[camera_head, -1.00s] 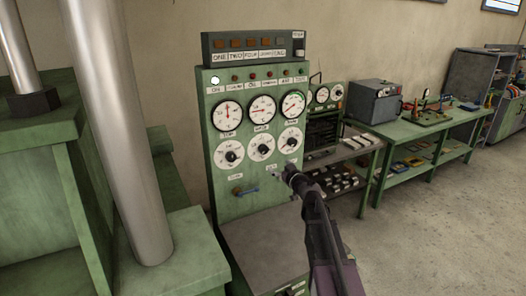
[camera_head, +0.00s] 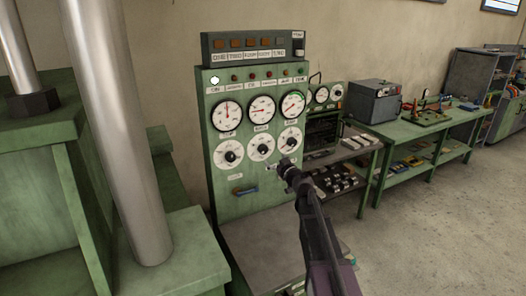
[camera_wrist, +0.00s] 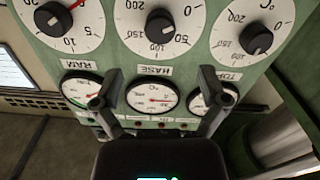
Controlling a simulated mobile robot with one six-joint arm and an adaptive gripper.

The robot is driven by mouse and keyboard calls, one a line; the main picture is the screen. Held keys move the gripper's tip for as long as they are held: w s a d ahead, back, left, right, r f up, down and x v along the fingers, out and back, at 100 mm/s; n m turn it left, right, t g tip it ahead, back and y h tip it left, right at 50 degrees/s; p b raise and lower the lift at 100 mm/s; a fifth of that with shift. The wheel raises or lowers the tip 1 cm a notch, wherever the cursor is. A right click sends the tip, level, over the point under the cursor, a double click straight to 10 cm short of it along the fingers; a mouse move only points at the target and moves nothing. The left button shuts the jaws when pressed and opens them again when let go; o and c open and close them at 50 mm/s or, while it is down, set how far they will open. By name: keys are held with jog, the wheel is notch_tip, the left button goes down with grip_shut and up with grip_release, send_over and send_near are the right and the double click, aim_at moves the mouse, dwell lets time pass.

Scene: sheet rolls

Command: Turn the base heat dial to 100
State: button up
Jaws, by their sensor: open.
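The base heat dial (camera_head: 262,148) is the middle of three white dials with black knobs on the green panel. In the wrist view, upside down, the base dial (camera_wrist: 160,25) shows 50, 100 and 150 around its knob. The knob's exact setting is too small to read. My gripper (camera_head: 273,167) is just below and right of the base dial in the body view, apart from its knob. In the wrist view my gripper (camera_wrist: 159,80) has its two fingers spread with nothing between them, below the BASE label.
Side dials (camera_head: 229,153) (camera_head: 290,140) flank the base dial closely. Three gauges (camera_head: 262,108) sit above them. A green workbench (camera_head: 420,135) stands right; thick metal columns (camera_head: 118,130) stand left.

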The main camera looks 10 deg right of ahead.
aim_at(264, 151)
jog(key=x, duration=1)
jog(key=shift+s, duration=0.1)
jog(key=c, duration=1.1)
jog(key=shift+a, duration=0.1)
jog(key=shift+c, duration=0.2)
